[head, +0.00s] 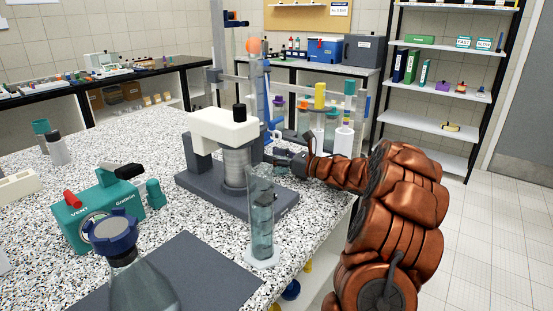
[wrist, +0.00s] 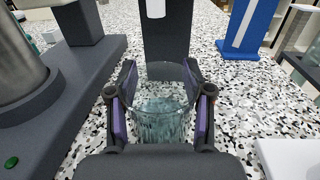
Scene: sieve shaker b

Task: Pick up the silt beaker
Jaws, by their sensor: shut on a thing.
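In the wrist view a clear glass beaker (wrist: 160,122) with cloudy, pale teal-grey contents sits between the two purple-padded fingers of my gripper (wrist: 160,110). The fingers are shut on its sides, and it looks roughly upright. I cannot tell whether its bottom touches the speckled bench. In the head view my gripper (head: 287,160) is just behind and right of the sieve shaker's metal sieve stack (head: 236,168). The beaker cannot be made out there.
The shaker's dark base (head: 205,190) is close to my gripper's left. A tall glass cylinder (head: 262,222) stands in front. A blue stand (wrist: 250,28) is beyond.

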